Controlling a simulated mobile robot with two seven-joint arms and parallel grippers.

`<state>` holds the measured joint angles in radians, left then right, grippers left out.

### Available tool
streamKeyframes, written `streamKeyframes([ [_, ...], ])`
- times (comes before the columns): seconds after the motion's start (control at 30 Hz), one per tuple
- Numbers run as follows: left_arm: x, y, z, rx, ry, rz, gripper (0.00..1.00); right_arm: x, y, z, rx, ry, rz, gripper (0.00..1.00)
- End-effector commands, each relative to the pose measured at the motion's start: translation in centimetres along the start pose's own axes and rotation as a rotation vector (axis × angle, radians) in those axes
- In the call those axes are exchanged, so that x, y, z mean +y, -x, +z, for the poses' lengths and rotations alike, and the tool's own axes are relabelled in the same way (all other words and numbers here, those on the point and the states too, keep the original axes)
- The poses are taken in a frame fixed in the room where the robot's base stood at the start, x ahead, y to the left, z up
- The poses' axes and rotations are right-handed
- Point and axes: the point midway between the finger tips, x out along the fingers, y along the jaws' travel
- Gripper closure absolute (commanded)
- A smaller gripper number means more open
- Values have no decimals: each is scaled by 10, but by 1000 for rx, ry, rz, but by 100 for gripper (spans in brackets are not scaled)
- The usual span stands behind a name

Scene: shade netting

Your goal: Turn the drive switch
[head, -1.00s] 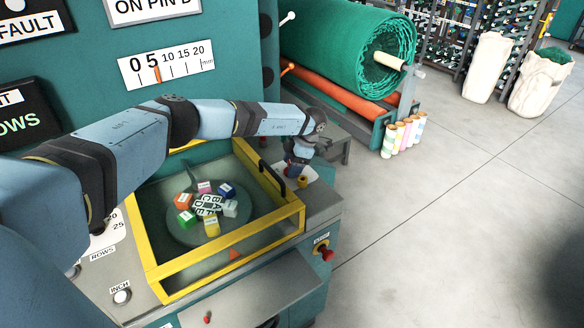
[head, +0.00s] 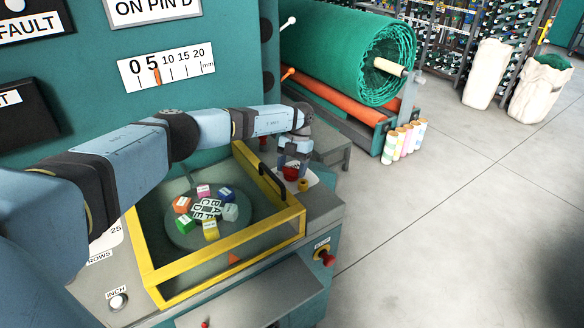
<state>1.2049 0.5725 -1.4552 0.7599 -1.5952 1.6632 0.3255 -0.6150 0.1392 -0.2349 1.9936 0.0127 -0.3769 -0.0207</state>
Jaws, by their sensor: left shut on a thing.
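My left gripper (head: 291,166) is at the far right corner of the machine's top, beyond the yellow-framed guard. It points down and is shut on a small red piece (head: 290,174) over a white dish (head: 312,178). A small yellow piece (head: 303,185) sits just beside it. I cannot tell which control is the drive switch. My right gripper is not in view.
The yellow guard frame (head: 226,254) with a black handle (head: 272,187) surrounds a round plate with several coloured lettered blocks. An INCH button (head: 118,300) is at the front left. A green netting roll (head: 350,60) stands behind. The floor at right is clear.

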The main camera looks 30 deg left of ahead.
Motion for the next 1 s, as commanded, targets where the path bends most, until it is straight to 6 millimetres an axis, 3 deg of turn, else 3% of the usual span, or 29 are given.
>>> streamKeyframes([
  [0.4,1,2,0,-4,204,-87,60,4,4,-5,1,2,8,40],
  [1.0,1,2,0,-4,244,-103,60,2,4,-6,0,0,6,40],
])
